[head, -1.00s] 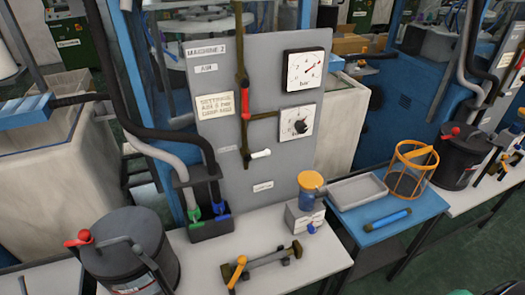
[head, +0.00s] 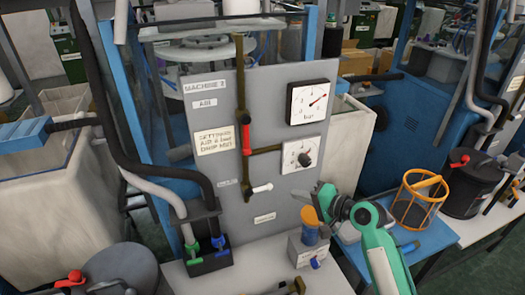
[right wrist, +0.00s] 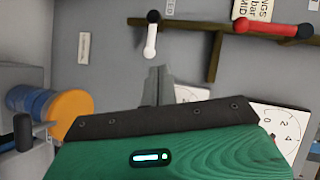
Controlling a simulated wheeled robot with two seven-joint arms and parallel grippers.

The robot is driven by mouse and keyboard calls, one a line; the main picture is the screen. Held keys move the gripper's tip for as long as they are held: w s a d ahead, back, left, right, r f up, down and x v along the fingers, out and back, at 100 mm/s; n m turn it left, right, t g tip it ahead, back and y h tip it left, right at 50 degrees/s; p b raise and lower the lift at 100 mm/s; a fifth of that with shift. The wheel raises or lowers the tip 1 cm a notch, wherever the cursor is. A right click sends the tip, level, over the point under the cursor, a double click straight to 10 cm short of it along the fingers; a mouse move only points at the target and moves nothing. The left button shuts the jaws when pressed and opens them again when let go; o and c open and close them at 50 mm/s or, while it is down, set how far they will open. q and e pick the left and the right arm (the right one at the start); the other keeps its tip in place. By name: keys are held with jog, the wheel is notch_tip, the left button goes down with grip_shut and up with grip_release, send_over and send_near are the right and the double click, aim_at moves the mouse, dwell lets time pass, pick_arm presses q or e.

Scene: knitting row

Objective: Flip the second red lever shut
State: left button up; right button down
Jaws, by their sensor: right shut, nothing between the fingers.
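A red lever (head: 246,138) is on the brown vertical pipe (head: 240,85) of the grey machine 2 panel (head: 290,200). It lies along the pipe, and also shows in the right wrist view (right wrist: 275,29). A white lever (head: 262,188) sticks out sideways lower on the pipe; it also shows in the right wrist view (right wrist: 150,38). My right gripper (head: 323,195) is in front of the panel's lower right, apart from both levers. Its fingers (right wrist: 159,82) are shut and empty, pointing towards the white lever in the wrist view. My left gripper is not in view.
Two dials (head: 310,102) sit right of the pipe. Black canisters with red handles stand at the left front (head: 115,270) and far right (head: 465,190). An orange basket (head: 415,205) stands right of my arm.

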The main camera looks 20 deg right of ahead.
aim_at(246, 136)
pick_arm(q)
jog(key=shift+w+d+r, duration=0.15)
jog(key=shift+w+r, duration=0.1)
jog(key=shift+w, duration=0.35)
pick_arm(e)
notch_tip(246, 136, up, 13)
jog(key=d+m+t+y, duration=0.1)
jog(key=t+y, duration=0.1)
jog(key=shift+w+d+y, duration=0.2)
jog(key=shift+d+y, duration=0.05)
jog(key=shift+y, duration=0.15)
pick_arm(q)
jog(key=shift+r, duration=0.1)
pick_arm(e)
jog(key=shift+w, duration=0.1)
